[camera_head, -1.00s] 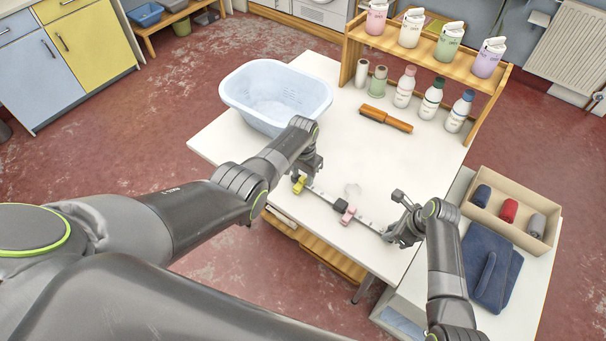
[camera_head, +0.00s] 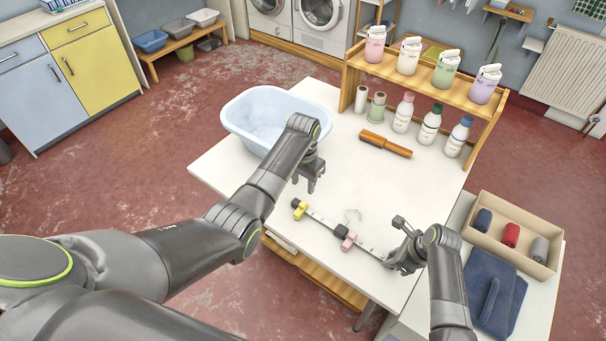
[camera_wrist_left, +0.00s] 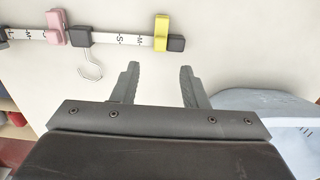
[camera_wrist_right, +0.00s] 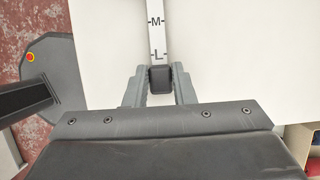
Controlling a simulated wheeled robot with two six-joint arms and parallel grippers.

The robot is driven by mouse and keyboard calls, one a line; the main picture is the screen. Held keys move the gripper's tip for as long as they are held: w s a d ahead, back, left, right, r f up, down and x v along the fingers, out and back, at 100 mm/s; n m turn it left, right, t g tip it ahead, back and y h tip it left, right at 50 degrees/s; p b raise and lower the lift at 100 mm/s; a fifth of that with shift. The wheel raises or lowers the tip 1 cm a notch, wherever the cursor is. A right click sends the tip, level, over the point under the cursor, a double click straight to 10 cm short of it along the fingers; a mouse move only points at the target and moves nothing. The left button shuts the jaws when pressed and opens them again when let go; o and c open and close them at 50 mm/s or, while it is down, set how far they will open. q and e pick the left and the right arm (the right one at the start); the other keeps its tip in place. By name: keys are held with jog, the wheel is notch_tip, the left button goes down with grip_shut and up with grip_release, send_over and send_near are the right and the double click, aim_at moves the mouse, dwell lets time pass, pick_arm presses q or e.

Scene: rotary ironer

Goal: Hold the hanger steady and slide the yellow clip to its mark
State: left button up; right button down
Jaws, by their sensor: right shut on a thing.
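The white hanger bar (camera_head: 322,222) lies over the white table, with size letters, black end caps and a central block. Its wire hook (camera_wrist_left: 91,66) points to the table's far side. The yellow clip (camera_head: 299,211) sits by the left end; in the left wrist view the clip (camera_wrist_left: 161,32) is beside the black end cap, with M and S marks showing inward. The pink clip (camera_head: 348,242) is beside the central block. My left gripper (camera_head: 311,187) is open and empty, apart from the yellow clip. My right gripper (camera_wrist_right: 159,82) is shut on the hanger's right end, near its L mark.
A pale blue basin (camera_head: 258,112) stands at the table's far left. A box of rolled cloths (camera_head: 517,232) and folded blue cloth (camera_head: 493,287) lie at right.

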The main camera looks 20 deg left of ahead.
pick_arm(q)
jog(key=shift+r, duration=1.45)
pick_arm(e)
jog(key=c, duration=1.1)
grip_release()
jog(key=shift+c, duration=0.2)
